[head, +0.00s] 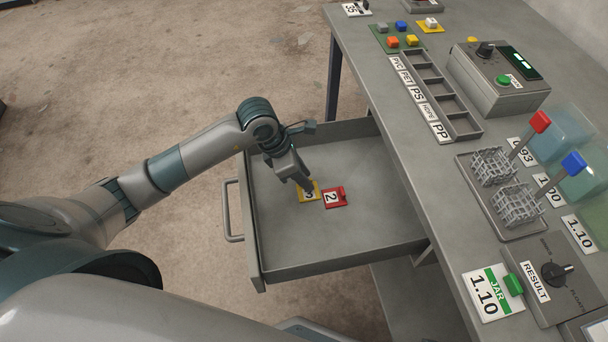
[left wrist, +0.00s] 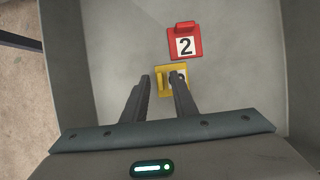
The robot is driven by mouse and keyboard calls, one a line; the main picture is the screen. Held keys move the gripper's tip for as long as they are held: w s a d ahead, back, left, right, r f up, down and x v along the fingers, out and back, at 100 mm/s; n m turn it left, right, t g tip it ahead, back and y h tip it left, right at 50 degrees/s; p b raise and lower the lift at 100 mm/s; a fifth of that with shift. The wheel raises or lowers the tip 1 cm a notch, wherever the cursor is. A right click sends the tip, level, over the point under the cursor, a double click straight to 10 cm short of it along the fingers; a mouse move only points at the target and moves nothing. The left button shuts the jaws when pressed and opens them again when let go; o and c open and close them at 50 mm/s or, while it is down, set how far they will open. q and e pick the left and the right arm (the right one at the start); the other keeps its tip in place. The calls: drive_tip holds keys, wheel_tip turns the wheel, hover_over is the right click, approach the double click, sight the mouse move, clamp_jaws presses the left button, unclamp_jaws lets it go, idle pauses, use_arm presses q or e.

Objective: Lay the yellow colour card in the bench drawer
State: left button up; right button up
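The yellow colour card (head: 314,197) lies on the floor of the open bench drawer (head: 345,255), its number partly hidden by my left gripper (head: 305,187). In the left wrist view the yellow card (left wrist: 164,88) is at the fingertips of my left gripper (left wrist: 161,77). The fingers stand apart with a visible gap, one finger overlapping the card's number; whether they touch the card I cannot tell. My right gripper is out of view.
The drawer sticks out from the grey bench (head: 405,150), its handle (head: 229,210) facing left. On the bench stand a labelled compartment tray (head: 440,95), a control box (head: 495,90), wire baskets (head: 515,205) and a knob panel (head: 560,290). The drawer's right part is clear.

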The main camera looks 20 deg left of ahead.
use_arm(q)
drive_tip(key=shift+r, duration=0.25)
drive_tip(key=v, duration=1.1)
drive_tip(key=shift+a+r, duration=0.2)
drive_tip(key=shift+r, duration=0.1)
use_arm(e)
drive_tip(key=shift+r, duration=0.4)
use_arm(q)
drive_tip(key=shift+s, duration=0.2)
